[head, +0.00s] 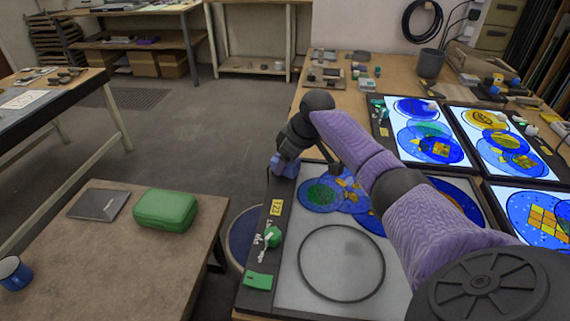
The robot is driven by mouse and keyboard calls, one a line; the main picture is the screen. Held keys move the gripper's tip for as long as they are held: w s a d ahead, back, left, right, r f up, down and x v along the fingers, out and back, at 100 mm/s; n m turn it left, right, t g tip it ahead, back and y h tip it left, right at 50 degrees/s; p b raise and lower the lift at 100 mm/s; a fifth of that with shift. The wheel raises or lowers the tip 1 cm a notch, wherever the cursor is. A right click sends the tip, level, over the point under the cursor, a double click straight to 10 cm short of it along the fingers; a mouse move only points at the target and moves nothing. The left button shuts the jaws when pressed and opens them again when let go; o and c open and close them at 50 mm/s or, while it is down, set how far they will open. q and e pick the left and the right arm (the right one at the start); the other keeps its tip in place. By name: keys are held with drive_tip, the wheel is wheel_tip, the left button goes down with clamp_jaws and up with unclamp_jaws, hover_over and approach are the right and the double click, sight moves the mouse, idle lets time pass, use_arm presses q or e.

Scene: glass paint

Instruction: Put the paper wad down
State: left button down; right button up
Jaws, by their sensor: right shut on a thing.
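My right gripper (285,158) is at the far left corner of the nearest light panel (290,262), at the end of my purple-sleeved arm. It is shut on a small blue crumpled thing, which I take to be the paper wad (283,168). The wad is at or just above the panel's dark edge; I cannot tell whether it touches. The gripper and wrist hide part of it. My left gripper is not in view.
The nearest panel holds painted glass discs (335,193), a dark ring (341,263), a green lump (272,237) and a green block (258,281). More lit panels (428,132) lie behind. At left, a brown table holds a green case (165,208) and blue mug (14,273).

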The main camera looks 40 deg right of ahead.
drive_tip(key=o, duration=0.9)
drive_tip(key=shift+o, duration=1)
drive_tip(key=shift+r, duration=0.2)
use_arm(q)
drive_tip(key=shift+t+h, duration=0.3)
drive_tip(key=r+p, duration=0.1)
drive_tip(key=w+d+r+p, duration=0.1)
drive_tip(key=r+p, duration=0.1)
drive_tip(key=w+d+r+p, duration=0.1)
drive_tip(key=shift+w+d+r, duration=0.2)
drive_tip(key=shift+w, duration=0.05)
use_arm(e)
drive_tip(key=v, duration=1.2)
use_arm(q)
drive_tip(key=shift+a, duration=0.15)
use_arm(e)
drive_tip(key=shift+f, duration=0.1)
